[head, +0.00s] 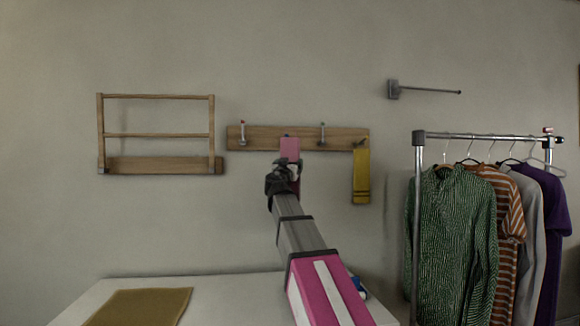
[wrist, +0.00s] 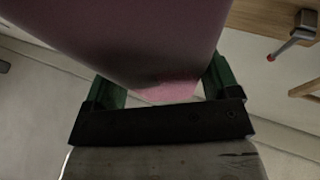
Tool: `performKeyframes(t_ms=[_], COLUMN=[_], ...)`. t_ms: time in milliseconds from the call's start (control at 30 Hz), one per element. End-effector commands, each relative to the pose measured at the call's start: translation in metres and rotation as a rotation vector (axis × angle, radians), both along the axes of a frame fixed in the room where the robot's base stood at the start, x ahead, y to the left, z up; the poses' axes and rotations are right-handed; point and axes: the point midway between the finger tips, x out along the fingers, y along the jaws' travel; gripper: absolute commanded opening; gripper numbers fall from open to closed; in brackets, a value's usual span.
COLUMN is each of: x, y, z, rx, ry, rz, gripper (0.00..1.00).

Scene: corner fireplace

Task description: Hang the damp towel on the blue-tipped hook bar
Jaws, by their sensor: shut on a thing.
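The pink towel (head: 290,149) is held upright in front of the middle of the wooden hook board (head: 262,138). My gripper (head: 286,170) is shut on its lower part, just below the board. In the wrist view my gripper's green fingers (wrist: 162,82) sit either side of the towel (wrist: 130,35), which fills the upper middle. A red-tipped hook (wrist: 292,44) shows at the upper right there. In the head view one hook (head: 242,133) is left of the towel and another (head: 322,134) right of it.
A yellow towel (head: 361,176) hangs at the board's right end. A wooden rack (head: 156,165) is on the wall to the left. A metal wall rod (head: 425,91) is at upper right, above a clothes rail (head: 480,136). A white table (head: 235,295) with a brown mat (head: 140,307) stands below.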

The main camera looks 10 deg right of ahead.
Motion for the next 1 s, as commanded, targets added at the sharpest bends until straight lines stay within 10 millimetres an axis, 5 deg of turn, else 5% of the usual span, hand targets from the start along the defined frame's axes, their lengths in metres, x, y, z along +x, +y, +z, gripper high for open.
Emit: performKeyframes(t_ms=[1000], x=[0.063], y=[0.0], z=[-0.003], rx=[0.0], ry=[0.001], rz=[-0.001], gripper=[0.53])
